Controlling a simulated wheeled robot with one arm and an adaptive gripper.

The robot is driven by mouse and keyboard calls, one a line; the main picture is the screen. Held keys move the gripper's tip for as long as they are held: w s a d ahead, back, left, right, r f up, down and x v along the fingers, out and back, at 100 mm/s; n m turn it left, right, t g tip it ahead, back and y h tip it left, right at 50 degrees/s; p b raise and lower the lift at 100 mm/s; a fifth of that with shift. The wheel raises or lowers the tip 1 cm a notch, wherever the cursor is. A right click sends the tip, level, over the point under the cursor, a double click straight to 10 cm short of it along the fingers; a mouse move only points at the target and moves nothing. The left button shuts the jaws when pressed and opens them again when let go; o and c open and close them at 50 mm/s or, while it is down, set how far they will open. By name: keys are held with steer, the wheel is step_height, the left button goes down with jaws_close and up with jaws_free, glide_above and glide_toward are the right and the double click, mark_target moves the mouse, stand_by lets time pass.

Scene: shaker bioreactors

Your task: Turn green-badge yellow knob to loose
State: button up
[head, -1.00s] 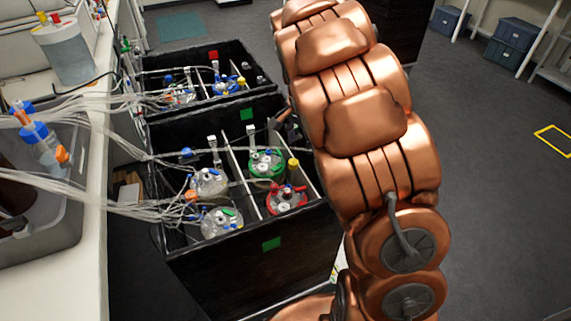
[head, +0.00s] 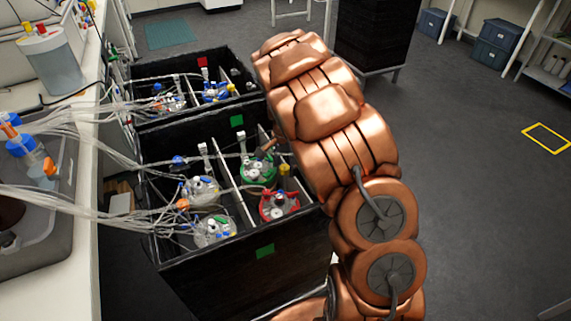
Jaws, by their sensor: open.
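My copper arm hides part of the box's right side.
Two more vessels (head: 201,188) sit in the left half, beyond a thin divider. Clear tubes (head: 110,208) run from the left bench into the box.

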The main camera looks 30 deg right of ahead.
steer(key=shift+f, duration=0.25)
steer(key=shift+c, duration=0.3)
jaws_close()
